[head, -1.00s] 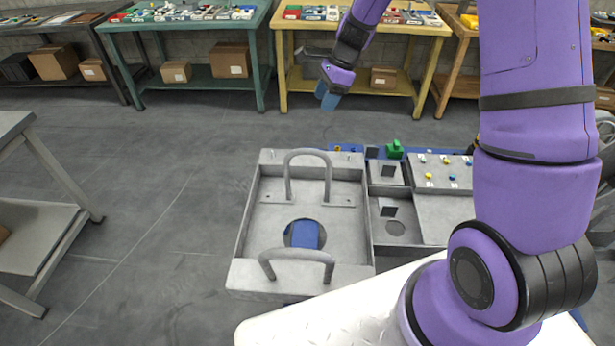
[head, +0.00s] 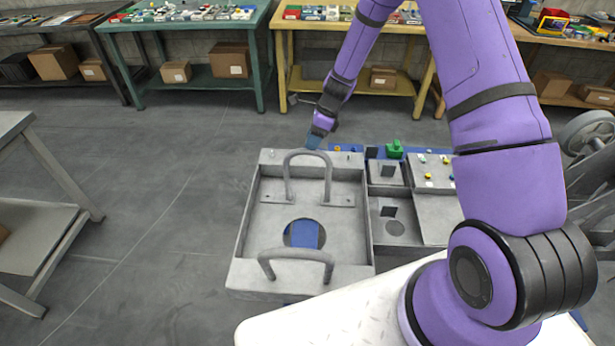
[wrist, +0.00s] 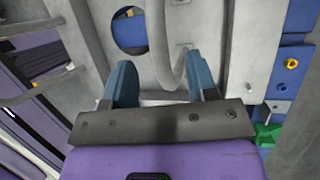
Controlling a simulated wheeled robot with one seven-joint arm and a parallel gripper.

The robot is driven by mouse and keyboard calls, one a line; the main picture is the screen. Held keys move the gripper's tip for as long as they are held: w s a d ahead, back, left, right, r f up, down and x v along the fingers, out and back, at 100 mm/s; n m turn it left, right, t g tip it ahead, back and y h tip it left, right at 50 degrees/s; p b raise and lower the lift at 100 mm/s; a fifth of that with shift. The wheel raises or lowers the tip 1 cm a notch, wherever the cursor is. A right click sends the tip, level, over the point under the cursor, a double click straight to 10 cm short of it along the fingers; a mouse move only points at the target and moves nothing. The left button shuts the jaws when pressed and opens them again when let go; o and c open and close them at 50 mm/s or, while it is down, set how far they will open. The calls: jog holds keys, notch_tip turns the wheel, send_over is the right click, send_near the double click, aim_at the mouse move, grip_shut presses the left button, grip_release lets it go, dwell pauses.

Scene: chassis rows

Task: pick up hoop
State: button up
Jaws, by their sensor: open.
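Two grey tubular hoops stand up from a grey open-topped chassis tray (head: 241,225), a far hoop (head: 289,180) and a near hoop (head: 298,254). My gripper (head: 315,141) is open and empty, pointing down just above and behind the far hoop. In the wrist view, my gripper's blue fingers (wrist: 162,62) are spread apart, and the curved tube of the far hoop (wrist: 156,30) shows in the gap between them. I cannot tell whether either finger touches it. The far hoop's lower part is partly hidden by the fingers in the wrist view.
A round hole (head: 304,233) in the tray floor shows blue underneath. To the right are smaller grey compartments (head: 397,225), a green part (head: 394,149) and a panel of coloured knobs (head: 434,172). A grey table (head: 38,215) stands left, with open floor between.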

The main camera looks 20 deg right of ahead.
aim_at(307, 150)
jog(key=x, duration=0.5)
jog(key=shift+s+f, duration=0.1)
grip_shut()
dwell(1.3)
